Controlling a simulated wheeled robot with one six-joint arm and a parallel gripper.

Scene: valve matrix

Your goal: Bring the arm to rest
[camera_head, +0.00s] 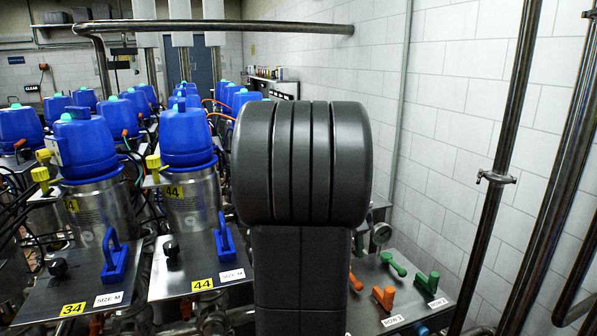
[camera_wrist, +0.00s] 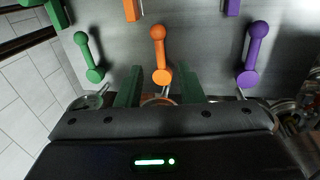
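My arm's dark, ribbed joint and link (camera_head: 302,165) stand upright in the middle of the head view and hide what lies behind. My gripper does not show in that view. In the wrist view my gripper (camera_wrist: 158,88) has its two green fingers well apart, with nothing held between them. An orange valve handle (camera_wrist: 159,55) shows beyond the gap between the fingers. A green handle (camera_wrist: 88,58) is to its left and a purple handle (camera_wrist: 254,52) to its right, on a grey metal panel (camera_wrist: 205,50). I cannot tell whether a finger touches anything.
Several blue-topped valves (camera_head: 187,133) stand at left behind metal plates (camera_head: 75,295) with blue handles. A panel (camera_head: 405,305) with green handles (camera_head: 428,283) and orange handles (camera_head: 383,297) is at lower right. Vertical pipes (camera_head: 500,170) stand at right before a white tiled wall (camera_head: 450,130).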

